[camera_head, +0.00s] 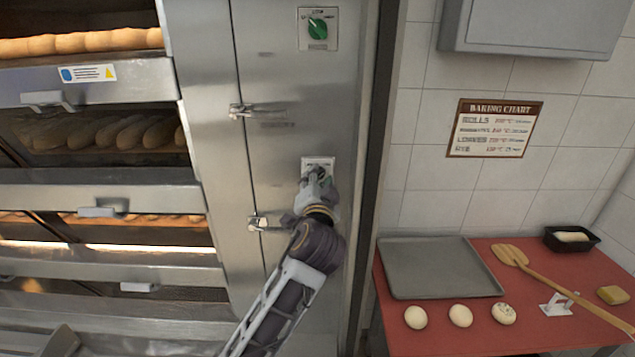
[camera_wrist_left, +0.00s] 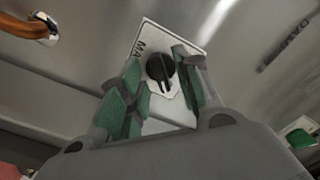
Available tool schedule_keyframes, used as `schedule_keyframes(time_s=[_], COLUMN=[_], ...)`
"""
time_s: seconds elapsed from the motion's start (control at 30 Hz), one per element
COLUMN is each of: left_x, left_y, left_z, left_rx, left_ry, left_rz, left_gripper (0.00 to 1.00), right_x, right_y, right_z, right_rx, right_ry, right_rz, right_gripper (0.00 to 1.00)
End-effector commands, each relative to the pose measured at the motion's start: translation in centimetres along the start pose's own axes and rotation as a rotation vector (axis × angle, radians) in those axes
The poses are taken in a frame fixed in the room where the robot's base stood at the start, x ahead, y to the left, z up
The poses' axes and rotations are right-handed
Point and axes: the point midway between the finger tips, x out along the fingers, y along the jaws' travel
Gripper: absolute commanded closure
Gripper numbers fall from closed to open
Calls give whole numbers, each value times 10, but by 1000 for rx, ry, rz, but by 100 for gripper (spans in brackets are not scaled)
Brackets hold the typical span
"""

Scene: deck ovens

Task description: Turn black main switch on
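The black main switch (camera_wrist_left: 160,67) is a round rotary knob on a white plate (camera_wrist_left: 182,35) with the letters "MA" showing. Its plate also shows in the head view (camera_head: 318,161), on the steel oven panel, with the knob mostly hidden by my left gripper (camera_head: 318,178). In the wrist view my left gripper (camera_wrist_left: 158,88) is open, with one green-padded finger on each side of the knob. The knob lies between the fingers, and a gap shows around it. I cannot tell whether the pads touch it. My right gripper is not in view.
A green rotary switch (camera_head: 317,28) sits higher on the same panel. Two latches (camera_head: 240,111) (camera_head: 257,223) stick out at the panel's left. Bread-filled oven decks (camera_head: 95,190) are at left. A red table (camera_head: 450,335) with a grey tray (camera_head: 440,268) and dough balls stands at right.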

Motion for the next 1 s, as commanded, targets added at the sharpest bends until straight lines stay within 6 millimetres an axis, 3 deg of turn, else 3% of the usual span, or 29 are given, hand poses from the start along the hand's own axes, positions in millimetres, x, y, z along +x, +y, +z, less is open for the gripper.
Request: schedule_keyframes(time_s=[0.27,1.0], left_x=[-21,-109], left_y=[1,1], left_z=[0,1], left_rx=[-1,1], left_ry=[0,-1], left_rz=[1,2], left_gripper=[67,67], right_x=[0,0], right_y=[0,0], right_z=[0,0], right_rx=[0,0], right_ry=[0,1], right_rz=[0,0], right_gripper=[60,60])
